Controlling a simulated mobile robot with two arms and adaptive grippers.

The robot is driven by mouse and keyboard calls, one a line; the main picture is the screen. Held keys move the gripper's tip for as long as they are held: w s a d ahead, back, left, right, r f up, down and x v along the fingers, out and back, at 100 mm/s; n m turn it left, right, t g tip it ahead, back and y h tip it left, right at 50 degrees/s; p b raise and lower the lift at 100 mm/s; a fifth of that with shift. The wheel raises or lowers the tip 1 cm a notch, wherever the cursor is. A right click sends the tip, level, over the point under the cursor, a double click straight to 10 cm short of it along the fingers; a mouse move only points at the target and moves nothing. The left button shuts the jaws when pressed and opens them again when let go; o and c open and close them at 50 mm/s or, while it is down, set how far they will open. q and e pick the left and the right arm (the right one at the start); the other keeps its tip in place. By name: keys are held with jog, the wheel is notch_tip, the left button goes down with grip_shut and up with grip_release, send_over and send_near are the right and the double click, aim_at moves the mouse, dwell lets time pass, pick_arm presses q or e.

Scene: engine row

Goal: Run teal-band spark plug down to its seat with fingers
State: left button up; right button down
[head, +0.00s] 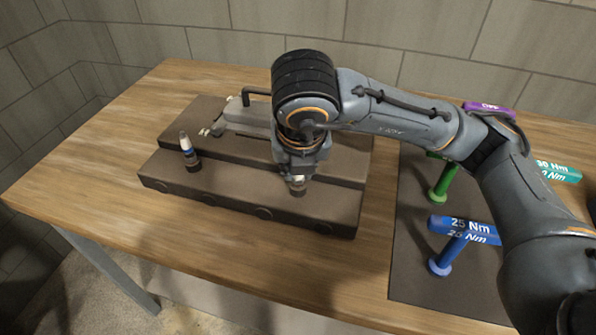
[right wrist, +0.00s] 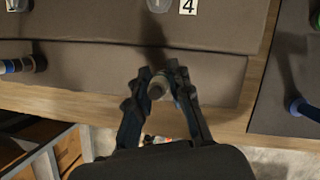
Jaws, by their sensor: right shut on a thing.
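My right gripper (head: 298,178) points down over the right part of the front step of the dark engine block (head: 250,203). It is shut on a small plug-like thing (head: 297,188), with a pale upper part and a dark lower end at the step. In the right wrist view, the gripper (right wrist: 160,86) has its fingers around this grey cylindrical piece (right wrist: 156,91). The fingers hide most of it, so I cannot tell its band colour or how deep it sits. A blue-band spark plug (head: 187,149) stands upright at the left of the block. My left gripper is not in view.
On a dark mat (head: 412,265) at right stand a blue 25 Nm T-handle tool (head: 455,240) and a green one (head: 443,180). Teal (head: 558,171) and purple (head: 488,108) handles lie behind my arm. A number 4 label (right wrist: 188,6) marks the block. Bare wood (head: 110,165) is left.

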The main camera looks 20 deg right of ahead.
jog(key=shift+r+m+h+p, duration=0.3)
jog(key=shift+m+h+p, duration=0.1)
jog(key=shift+m+p, duration=0.7)
jog(key=shift+f+m+g+h+p, duration=0.25)
jog(key=shift+m+p, duration=0.25)
jog(key=shift+m, duration=0.6)
jog(key=c, duration=1.1)
grip_release()
jog(key=shift+c, duration=0.2)
